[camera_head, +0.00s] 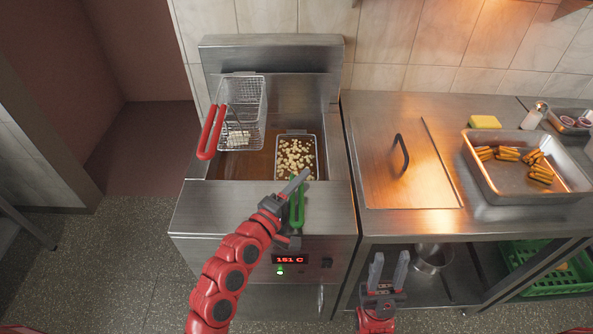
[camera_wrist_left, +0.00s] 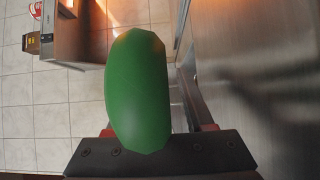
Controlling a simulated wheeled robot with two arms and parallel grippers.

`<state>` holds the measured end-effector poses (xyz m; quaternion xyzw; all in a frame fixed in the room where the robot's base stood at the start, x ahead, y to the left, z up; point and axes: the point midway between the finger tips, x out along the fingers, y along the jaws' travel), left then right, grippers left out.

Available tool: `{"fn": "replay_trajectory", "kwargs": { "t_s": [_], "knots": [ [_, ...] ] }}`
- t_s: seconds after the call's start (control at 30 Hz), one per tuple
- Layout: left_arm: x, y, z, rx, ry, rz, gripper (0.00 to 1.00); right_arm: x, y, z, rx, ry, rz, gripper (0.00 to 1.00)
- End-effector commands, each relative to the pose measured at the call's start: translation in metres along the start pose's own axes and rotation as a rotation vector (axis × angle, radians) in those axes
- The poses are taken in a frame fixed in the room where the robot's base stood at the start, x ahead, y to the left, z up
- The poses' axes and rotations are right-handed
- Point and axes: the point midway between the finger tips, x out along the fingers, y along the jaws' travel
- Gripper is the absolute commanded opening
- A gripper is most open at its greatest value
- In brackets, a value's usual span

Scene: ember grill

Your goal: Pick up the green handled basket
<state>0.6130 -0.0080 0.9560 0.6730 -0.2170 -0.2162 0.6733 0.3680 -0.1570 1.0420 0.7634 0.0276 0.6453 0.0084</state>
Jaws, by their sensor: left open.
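The green handled basket (camera_head: 318,150) sits low in the fryer with light food pieces in it. Its green handle (camera_head: 300,205) sticks out over the fryer's front edge. My left gripper (camera_head: 297,190) is open at this handle. In the left wrist view the green handle (camera_wrist_left: 138,90) is very close and stands in front of the gripper's palm, hiding much of the fingers. I cannot tell whether the fingers touch it. My right gripper (camera_head: 388,268) is open and empty, low in front of the counter, well right of the basket.
A red handled basket (camera_head: 243,100) hangs over the fryer's left side. The fryer front (camera_head: 215,215) shows a 151 C display. To the right are a lidded counter (camera_head: 385,165), a metal tray (camera_head: 520,190) of browned food, a yellow sponge (camera_head: 485,122) and a green crate (camera_head: 545,275) below.

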Motion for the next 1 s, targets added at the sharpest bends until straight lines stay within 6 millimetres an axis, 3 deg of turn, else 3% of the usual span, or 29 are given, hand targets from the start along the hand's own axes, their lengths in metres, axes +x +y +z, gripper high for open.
{"fn": "replay_trajectory", "kwargs": {
  "t_s": [0.13,0.43,1.0],
  "knots": [
    [-0.0003,-0.0007,-0.0001,0.000,0.000,-0.001,0.53,-0.0005,0.0000,0.0001,0.000,0.000,0.000,0.39],
    [-0.0005,-0.0009,-0.0001,0.000,0.000,-0.001,0.00,-0.0005,0.0000,0.0001,0.000,0.000,0.000,0.39],
    [-0.0006,-0.0013,-0.0001,0.000,0.000,-0.002,0.00,-0.0004,0.0000,0.0001,0.000,0.000,0.000,0.39]
  ]
}}
